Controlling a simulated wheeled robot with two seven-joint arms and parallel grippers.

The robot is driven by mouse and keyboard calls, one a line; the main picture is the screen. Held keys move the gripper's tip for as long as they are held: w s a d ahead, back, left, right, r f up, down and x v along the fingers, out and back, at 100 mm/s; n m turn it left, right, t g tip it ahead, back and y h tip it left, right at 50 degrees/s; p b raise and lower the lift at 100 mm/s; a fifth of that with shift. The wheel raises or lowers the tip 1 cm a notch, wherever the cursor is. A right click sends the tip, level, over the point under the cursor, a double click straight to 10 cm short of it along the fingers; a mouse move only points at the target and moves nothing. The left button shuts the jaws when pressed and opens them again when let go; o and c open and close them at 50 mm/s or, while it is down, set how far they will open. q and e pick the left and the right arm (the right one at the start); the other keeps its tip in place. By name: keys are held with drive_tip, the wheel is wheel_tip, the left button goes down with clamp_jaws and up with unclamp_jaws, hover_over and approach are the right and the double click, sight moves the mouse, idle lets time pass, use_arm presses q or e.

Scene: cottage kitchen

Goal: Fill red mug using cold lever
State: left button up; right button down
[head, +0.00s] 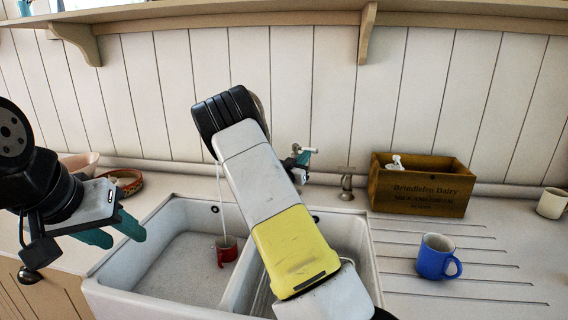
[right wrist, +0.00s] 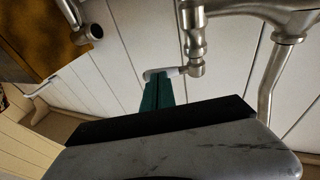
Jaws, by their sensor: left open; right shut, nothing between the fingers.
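The red mug (head: 227,257) stands in the left basin of the white sink (head: 140,306). A thin pale stream (head: 220,200) runs down to the mug; the mug's fill level is too small to tell. My right arm hides most of the tap in the head view. My right gripper (head: 301,161) is shut and empty beside a tap lever (head: 311,149). In the right wrist view its green fingertips (right wrist: 158,90) are at the pale-ended lever (right wrist: 167,72); contact is unclear. My left gripper (head: 113,232) is open and empty over the sink's left edge.
A blue mug (head: 433,258) stands on the grooved drainboard at the right. A wooden crate (head: 420,188) sits behind it, and a cream mug (head: 552,203) is at the far right. A patterned bowl (head: 124,181) lies behind my left gripper.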

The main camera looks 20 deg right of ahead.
drive_tip(key=shift+w+d, duration=0.1)
drive_tip(key=shift+d, duration=0.1)
drive_tip(key=shift+w+d+r, duration=0.1)
drive_tip(key=shift+w+d, duration=0.1)
drive_tip(key=shift+d, duration=0.35)
drive_tip(key=shift+w+d, duration=0.2)
drive_tip(key=shift+d, duration=0.3)
drive_tip(key=shift+s, duration=0.1)
